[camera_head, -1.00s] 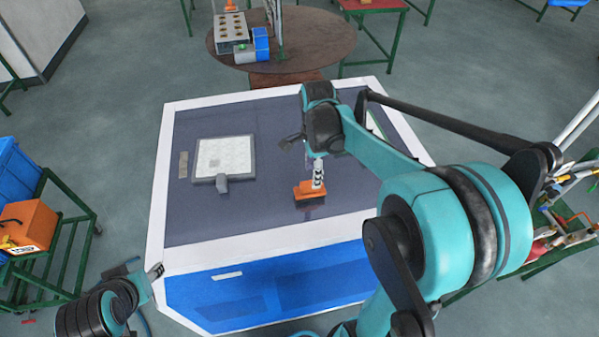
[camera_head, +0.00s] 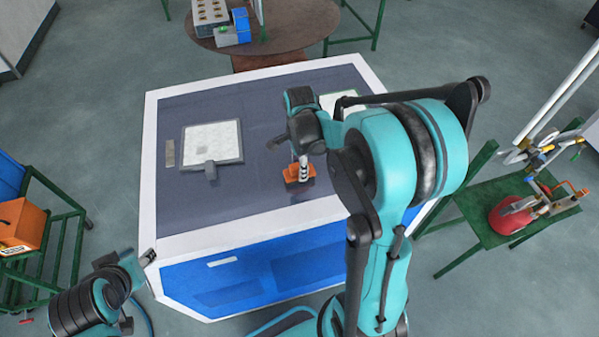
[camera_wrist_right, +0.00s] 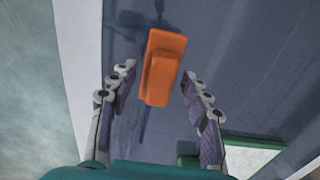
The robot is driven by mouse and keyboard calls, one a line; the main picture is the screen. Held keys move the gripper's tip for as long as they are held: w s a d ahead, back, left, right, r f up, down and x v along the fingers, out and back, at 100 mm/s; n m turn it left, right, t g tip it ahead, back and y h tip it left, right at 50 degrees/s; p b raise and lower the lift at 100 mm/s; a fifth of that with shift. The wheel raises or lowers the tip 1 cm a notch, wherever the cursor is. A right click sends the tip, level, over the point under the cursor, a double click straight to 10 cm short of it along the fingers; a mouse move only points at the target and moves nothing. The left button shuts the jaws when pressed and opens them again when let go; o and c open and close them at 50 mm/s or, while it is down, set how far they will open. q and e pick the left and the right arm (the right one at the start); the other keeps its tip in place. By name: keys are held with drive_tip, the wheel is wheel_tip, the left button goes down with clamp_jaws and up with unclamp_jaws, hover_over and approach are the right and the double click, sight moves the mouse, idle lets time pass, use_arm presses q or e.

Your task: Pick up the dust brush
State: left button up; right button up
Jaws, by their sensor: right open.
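An orange block-like object with a raised narrower part, which I take as the dust brush (camera_head: 292,180), lies on the dark top of the worktable near its front edge. In the right wrist view the brush (camera_wrist_right: 166,60) is ahead of my right gripper (camera_wrist_right: 162,76). The fingers are open, with a gap to the brush on both sides; its near end appears between the fingertips. In the head view my right gripper (camera_head: 303,168) covers part of the brush. My left gripper (camera_head: 147,257) is near the table's front left corner, away from the brush; its jaws are unclear.
A grey-framed white panel (camera_head: 212,141) lies left of the brush, with a small grey bar (camera_head: 170,153) beside it. A green-edged white panel (camera_wrist_right: 250,157) is near my right gripper. The table's white border (camera_head: 149,180) is clear at the left.

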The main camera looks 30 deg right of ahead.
clamp_jaws()
drive_tip(key=shift+r, duration=0.1)
wheel_tip(320, 180, up, 4)
drive_tip(key=s+d+r, duration=0.6)
drive_tip(key=s, duration=0.3)
drive_tip(key=shift+s+d+r, duration=0.3)
drive_tip(key=shift+r, duration=0.1)
drive_tip(key=c, duration=0.8)
unclamp_jaws()
clamp_jaws()
drive_tip(key=shift+w, duration=0.15)
